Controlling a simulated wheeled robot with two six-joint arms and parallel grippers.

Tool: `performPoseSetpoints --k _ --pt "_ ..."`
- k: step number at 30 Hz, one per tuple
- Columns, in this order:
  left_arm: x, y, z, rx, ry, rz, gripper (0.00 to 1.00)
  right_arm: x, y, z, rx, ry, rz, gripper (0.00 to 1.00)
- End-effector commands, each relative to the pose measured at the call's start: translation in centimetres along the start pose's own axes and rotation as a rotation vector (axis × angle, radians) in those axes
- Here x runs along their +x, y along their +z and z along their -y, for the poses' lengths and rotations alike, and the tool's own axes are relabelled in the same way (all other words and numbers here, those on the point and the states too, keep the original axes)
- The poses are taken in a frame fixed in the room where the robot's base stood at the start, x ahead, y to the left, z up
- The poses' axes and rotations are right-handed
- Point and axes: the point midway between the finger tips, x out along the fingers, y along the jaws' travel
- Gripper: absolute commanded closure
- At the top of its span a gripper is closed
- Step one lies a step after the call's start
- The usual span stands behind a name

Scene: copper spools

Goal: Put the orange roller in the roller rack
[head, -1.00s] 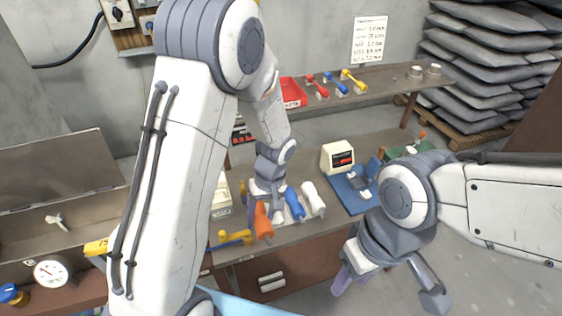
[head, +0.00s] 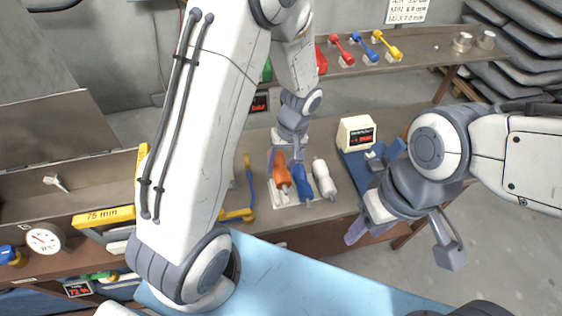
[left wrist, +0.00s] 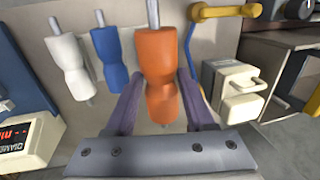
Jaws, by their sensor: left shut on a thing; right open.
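The orange roller (head: 281,173) sits at the left of a row of rollers on the bench, and it also fills the middle of the left wrist view (left wrist: 157,75). My left gripper (head: 283,160) is shut on it, with one purple finger on each side. Beside it are a blue roller (head: 303,183) and a white roller (head: 323,179), over a pale rack base (head: 290,198). The arm hides part of the orange roller's far end; whether it rests fully in the rack I cannot tell. My right gripper (head: 402,245) is open and empty at the right, away from the rollers.
A scale-like device with a display (head: 356,133) stands right of the rollers. A yellow crank (head: 238,214) lies left of them. A back shelf (head: 400,68) holds coloured tools. A dial gauge (head: 43,239) is at far left.

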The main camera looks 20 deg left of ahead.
Motion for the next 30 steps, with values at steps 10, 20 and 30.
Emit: performPoseSetpoints --k 10,20,30 --pt "2.7 0.0 -0.6 0.0 0.001 -0.001 1.0 2.2 0.1 -0.2 0.001 0.0 0.0 0.53" --pt "5.0 0.0 -1.0 -0.001 0.0 0.0 1.0 4.0 0.2 -0.3 0.0 0.0 0.0 0.53" --pt "7.4 0.0 -1.5 -0.001 0.001 -0.001 1.0 6.1 0.3 -0.5 -0.001 0.0 0.0 0.53"
